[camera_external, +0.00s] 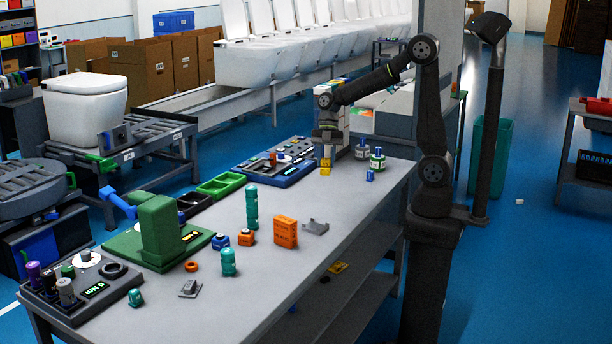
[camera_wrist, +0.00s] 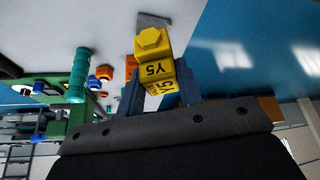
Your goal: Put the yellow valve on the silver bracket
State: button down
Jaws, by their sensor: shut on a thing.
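The yellow valve (camera_external: 325,168) hangs below my gripper (camera_external: 327,150), over the far part of the grey workbench. In the wrist view, my gripper (camera_wrist: 160,88) is shut on the yellow valve (camera_wrist: 154,48), which has dark "Y5" lettering and a hexagonal end. A silver-grey bracket (camera_external: 315,227) lies flat on the bench right of the orange block, nearer the external camera than my gripper. A similar small grey bracket (camera_external: 190,289) lies near the front edge. A grey piece (camera_wrist: 153,20) shows beyond the valve in the wrist view; the valve partly covers it.
An orange block (camera_external: 285,231) stands beside the first bracket, with a tall teal cylinder (camera_external: 252,207) to its left. White-and-green parts (camera_external: 377,160) and a small blue part (camera_external: 370,175) stand right of my gripper. A blue tray (camera_external: 278,165) lies to its left.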

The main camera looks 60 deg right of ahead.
jog(key=f, duration=0.1)
jog(key=s+f, duration=0.1)
jog(key=d+f, duration=0.1)
jog(key=f, duration=0.1)
jog(key=shift+s, duration=0.15)
jog(key=shift+a+f, duration=0.1)
jog(key=shift+f, duration=0.25)
jog(key=shift+a+f, duration=0.2)
jog(key=shift+f, duration=0.15)
send_near(315, 229)
jog(key=shift+s+a+r, duration=0.15)
jog(key=shift+s+a, duration=0.1)
jog(key=shift+a, duration=0.6)
jog(key=shift+f, duration=2)
jog(key=shift+f, duration=0.1)
jog(key=c, duration=1)
grip_release()
